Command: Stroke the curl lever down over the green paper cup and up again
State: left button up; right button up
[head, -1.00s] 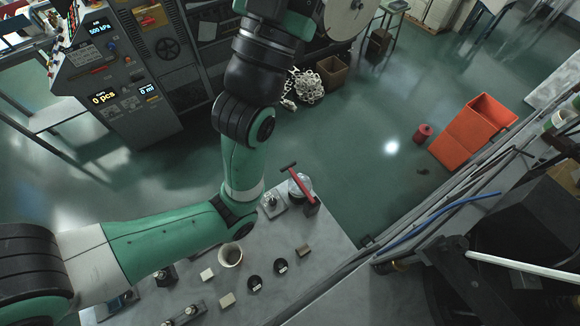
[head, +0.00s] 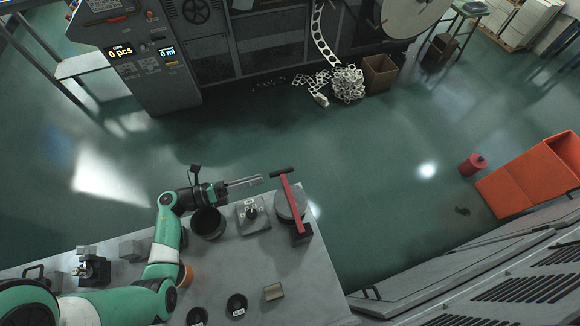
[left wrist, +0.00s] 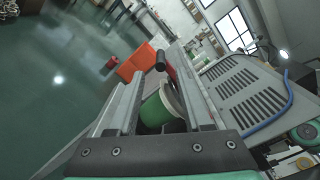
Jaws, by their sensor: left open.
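The curl lever (head: 291,203) is a red bar with a black crosswise handle (head: 283,172) at its far end and a dark block at its near end. A round grey disc (head: 284,207) sits beside and partly under the bar. My left gripper (head: 260,180) is open and empty, a little left of the handle and pointing at it. In the left wrist view the black handle (left wrist: 160,60) shows beyond the gap between the fingers. The green paper cup (left wrist: 156,108) shows there beside the disc; I cannot make it out in the head view. My right gripper is not in view.
Left of the lever stand a plate with a small fitting (head: 253,215) and a dark round container (head: 207,223). Black discs (head: 237,304) and a tan block (head: 273,292) lie nearer on the grey bench. Free floor lies beyond the bench edge.

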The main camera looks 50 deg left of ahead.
aim_at(291, 168)
pick_arm(q)
jog(key=b+x, duration=0.1)
jog(key=x, duration=1)
jog(key=shift+w+d, duration=0.1)
jog(key=shift+w, duration=0.1)
grip_shut()
dwell(0.9)
